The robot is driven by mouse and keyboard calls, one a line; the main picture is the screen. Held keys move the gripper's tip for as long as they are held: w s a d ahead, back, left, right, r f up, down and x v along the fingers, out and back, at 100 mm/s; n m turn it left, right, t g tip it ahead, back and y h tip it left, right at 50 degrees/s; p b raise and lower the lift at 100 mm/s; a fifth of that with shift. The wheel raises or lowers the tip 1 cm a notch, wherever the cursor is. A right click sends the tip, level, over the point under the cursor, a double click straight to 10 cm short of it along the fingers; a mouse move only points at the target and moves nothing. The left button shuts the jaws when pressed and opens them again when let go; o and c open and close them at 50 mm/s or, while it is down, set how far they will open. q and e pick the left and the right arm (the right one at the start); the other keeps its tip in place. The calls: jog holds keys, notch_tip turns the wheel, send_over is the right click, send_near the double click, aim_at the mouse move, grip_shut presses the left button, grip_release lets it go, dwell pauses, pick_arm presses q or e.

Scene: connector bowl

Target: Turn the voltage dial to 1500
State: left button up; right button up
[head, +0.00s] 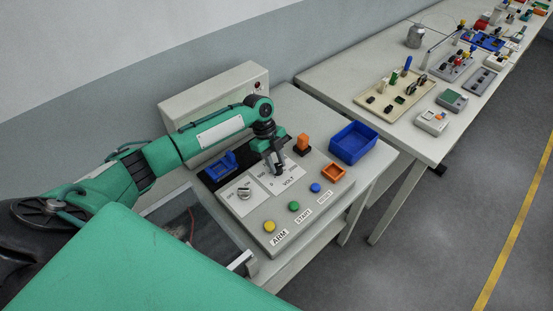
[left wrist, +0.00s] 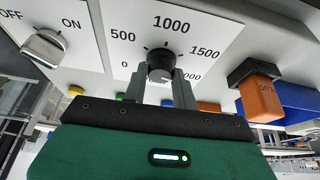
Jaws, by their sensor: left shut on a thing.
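The voltage dial (left wrist: 160,66) is a dark round knob on a white plate marked 0, 500, 1000, 1500 and a partly covered last number. My left gripper (left wrist: 158,88) is shut on the dial, one finger on each side of it. I cannot clearly read which mark the dial points at. In the head view my left gripper (head: 276,166) reaches down onto the VOLT plate (head: 291,181) and mostly hides the dial. My right gripper is not in view.
An OFF/ON switch (head: 244,192) is left of the dial. Yellow (head: 269,226), green (head: 294,206) and blue (head: 315,188) buttons line the panel front. An orange block (head: 304,142), an orange square frame (head: 333,173) and a blue bin (head: 362,136) stand to the right.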

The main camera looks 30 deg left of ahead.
pick_arm(q)
jog(key=n+t+p, duration=0.1)
jog(key=n, duration=0.1)
jog(key=n+p, duration=0.1)
jog(key=n, duration=0.1)
jog(key=shift+s+r+t+p, duration=0.1)
jog(key=shift+r+t+p, duration=0.1)
jog(key=shift+t+p, duration=0.2)
jog(key=n+p, duration=0.1)
jog(key=n, duration=0.1)
jog(key=shift+n+t, duration=0.3)
jog(key=shift+t, duration=0.1)
jog(key=shift+f+n+t+p, duration=0.1)
jog(key=shift+n+t+p, duration=0.2)
jog(key=shift+n+p, duration=0.5)
jog(key=o, duration=0.9)
jog(key=shift+o, duration=0.3)
jog(key=shift+s+f, duration=0.1)
